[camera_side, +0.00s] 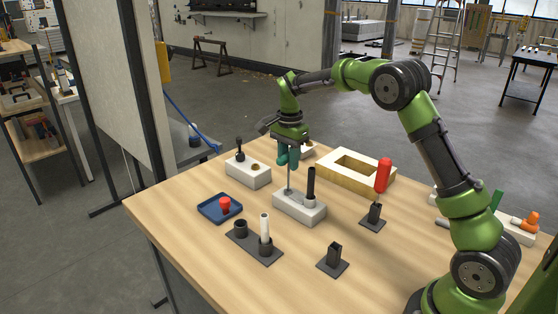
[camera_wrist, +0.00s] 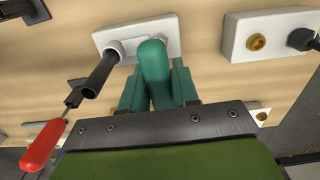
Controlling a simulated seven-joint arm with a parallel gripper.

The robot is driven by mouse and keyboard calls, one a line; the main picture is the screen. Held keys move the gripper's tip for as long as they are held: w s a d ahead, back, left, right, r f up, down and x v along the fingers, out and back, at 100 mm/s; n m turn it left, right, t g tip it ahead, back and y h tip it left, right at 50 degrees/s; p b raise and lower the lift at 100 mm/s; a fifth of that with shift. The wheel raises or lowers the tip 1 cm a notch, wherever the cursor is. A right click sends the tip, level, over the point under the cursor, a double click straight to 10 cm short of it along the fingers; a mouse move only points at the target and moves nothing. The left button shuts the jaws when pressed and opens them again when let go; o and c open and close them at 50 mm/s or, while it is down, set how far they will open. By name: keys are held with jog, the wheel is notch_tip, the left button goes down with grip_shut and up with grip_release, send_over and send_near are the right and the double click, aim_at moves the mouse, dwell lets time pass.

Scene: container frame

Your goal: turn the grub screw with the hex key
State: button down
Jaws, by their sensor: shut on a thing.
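My gripper (camera_side: 287,158) is above the middle white block (camera_side: 302,209), shut on the hex key's teal handle. The handle (camera_wrist: 154,60) sits between the two teal fingers in the wrist view. The key's thin grey shaft (camera_side: 289,178) points straight down, its lower end at the left part of the block's top. I cannot tell whether the tip is seated. The grub screw cannot be made out; in the wrist view the handle covers that part of the block (camera_wrist: 170,20). A black post (camera_side: 311,185) stands upright in the block beside the key, and it also shows in the wrist view (camera_wrist: 98,78).
Another white block (camera_side: 248,173) with a black knob and brass fitting stands behind left. A wooden frame (camera_side: 375,178) lies behind right. A red-handled tool (camera_side: 384,174) stands in a black holder. A blue tray (camera_side: 219,208) and a dark two-cup stand (camera_side: 254,248) are in front left.

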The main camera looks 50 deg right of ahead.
jog(key=m, duration=0.3)
dwell(0.4)
jog(key=shift+r, duration=2.05)
